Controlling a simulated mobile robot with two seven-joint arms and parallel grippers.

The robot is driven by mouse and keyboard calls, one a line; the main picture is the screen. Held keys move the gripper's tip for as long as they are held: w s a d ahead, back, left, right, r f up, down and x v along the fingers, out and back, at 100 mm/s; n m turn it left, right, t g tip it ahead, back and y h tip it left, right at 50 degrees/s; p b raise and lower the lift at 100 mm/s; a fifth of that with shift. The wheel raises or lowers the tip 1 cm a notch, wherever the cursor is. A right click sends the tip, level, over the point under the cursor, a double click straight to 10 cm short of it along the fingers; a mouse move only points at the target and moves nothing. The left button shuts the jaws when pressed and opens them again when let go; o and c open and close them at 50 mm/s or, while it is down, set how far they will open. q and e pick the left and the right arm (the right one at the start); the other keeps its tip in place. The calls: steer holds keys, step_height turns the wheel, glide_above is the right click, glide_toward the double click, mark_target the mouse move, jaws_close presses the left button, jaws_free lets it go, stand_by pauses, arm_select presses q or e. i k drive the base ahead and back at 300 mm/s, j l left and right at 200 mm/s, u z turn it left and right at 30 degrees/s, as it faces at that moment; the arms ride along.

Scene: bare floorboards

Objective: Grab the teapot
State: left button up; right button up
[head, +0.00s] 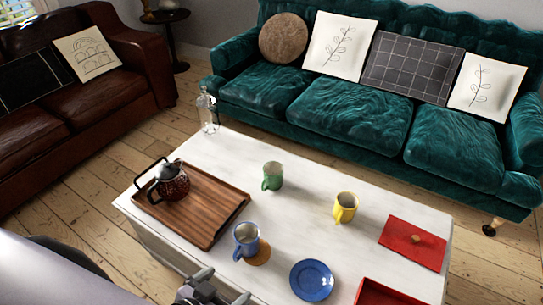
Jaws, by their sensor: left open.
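The teapot (174,186) is dark reddish-brown with a silvery lid and a dark handle. It stands upright on the left part of a wooden tray (211,214), which lies on the white table (300,218). My left gripper (214,290) is at the bottom edge of the head view, partly cut off by the frame. It is open, with nothing seen between its fingers, and is well apart from the teapot, nearer to me. My right gripper is not in view.
Green mug (272,177), yellow mug (345,207), red mat (412,244), red tray (386,294) and glass bottle (207,112) share the table. Sofas stand behind and left.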

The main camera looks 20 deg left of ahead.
mark_target(175, 190)
steer(key=u, duration=0.9)
